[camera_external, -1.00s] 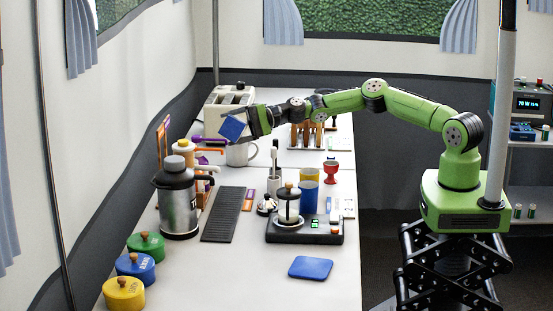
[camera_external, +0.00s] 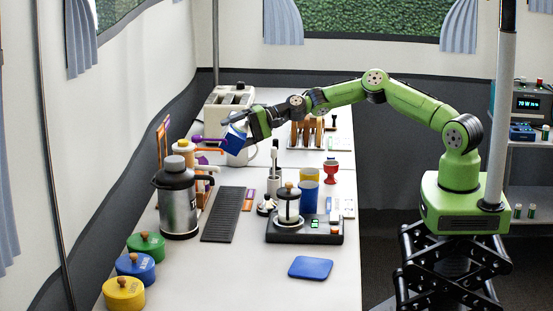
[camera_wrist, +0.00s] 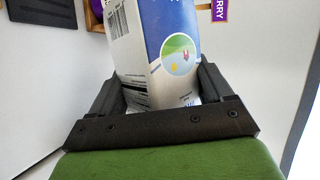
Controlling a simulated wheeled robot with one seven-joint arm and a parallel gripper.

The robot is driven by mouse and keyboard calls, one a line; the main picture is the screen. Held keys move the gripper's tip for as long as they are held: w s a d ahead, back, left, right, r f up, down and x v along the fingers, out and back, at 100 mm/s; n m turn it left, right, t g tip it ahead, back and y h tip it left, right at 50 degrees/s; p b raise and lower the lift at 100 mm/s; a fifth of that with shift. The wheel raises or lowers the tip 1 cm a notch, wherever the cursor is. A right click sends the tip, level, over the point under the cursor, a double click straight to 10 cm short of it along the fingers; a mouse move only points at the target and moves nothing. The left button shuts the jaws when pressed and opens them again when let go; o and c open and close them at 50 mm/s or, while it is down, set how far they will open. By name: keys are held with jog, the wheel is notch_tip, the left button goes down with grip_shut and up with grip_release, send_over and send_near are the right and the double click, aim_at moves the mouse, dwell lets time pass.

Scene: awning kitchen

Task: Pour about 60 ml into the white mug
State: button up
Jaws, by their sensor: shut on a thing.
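My gripper (camera_external: 246,128) is shut on a blue and white carton (camera_external: 235,141), high over the back left of the counter. The wrist view shows the carton (camera_wrist: 165,40) between both fingers, with a barcode and a round picture on its sides. In the outside view the carton is tilted. The white mug (camera_external: 242,157) stands on the counter just below the carton and is partly hidden by it. The mug's inside and any liquid cannot be seen. The mug cannot be made out in the wrist view.
A cream toaster (camera_external: 222,101) stands behind the mug. A steel jug (camera_external: 178,200) and a dark ribbed mat (camera_external: 223,214) lie nearer. The front counter around the blue pad (camera_external: 310,267) is mostly clear.

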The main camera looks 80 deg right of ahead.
notch_tip(320, 180, down, 2)
jog(key=shift+f+n+h+b, duration=0.1)
jog(key=shift+n+h+b, duration=0.35)
jog(key=shift+n, duration=0.15)
jog(key=shift+s, duration=0.1)
dwell(1.0)
